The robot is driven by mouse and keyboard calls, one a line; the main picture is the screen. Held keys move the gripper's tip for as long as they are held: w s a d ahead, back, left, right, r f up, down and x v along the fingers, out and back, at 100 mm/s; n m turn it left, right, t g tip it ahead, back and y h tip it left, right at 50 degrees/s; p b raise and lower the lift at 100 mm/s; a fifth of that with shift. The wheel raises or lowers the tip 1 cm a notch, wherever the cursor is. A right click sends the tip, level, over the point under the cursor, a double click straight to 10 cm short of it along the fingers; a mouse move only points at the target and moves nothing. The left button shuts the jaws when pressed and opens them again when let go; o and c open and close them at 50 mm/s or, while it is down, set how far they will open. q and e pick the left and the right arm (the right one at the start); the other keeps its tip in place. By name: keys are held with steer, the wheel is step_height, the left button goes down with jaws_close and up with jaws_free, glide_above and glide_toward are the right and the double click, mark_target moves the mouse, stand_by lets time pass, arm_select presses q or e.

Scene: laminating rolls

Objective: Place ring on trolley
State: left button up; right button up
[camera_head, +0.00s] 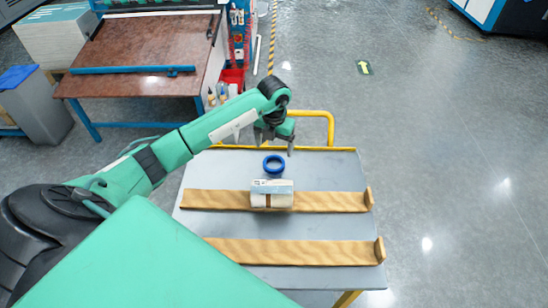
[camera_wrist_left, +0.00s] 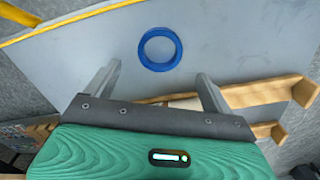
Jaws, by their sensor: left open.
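A blue ring (camera_head: 273,164) lies flat on the grey top of the trolley (camera_head: 325,170), near its far edge; it also shows in the left wrist view (camera_wrist_left: 143,53). The trolley top has a yellow handle (camera_head: 331,125) at the far side. My left gripper (camera_head: 274,149) is open and empty above the far part of the trolley, close to the ring. In the left wrist view its two fingers (camera_wrist_left: 157,75) are spread apart and the ring appears just beyond their tips, not held. My right gripper is not in view.
Two wooden rails (camera_head: 330,201) (camera_head: 310,252) with raised end stops cross the trolley. A white roll with a label (camera_head: 271,187) rests on the farther rail, near the ring. A brown workbench (camera_head: 140,55) stands at the back left. The floor on the right is clear.

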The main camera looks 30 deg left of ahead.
arm_select(q)
step_height(320, 180, up, 5)
steer(key=shift+f+b, duration=0.1)
steer(key=shift+b, duration=0.2)
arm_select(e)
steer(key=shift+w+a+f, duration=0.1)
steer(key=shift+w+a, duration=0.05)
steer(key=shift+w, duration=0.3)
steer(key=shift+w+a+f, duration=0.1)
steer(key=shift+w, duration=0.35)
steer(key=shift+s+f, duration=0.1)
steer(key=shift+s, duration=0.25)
arm_select(q)
steer(key=shift+f, duration=0.1)
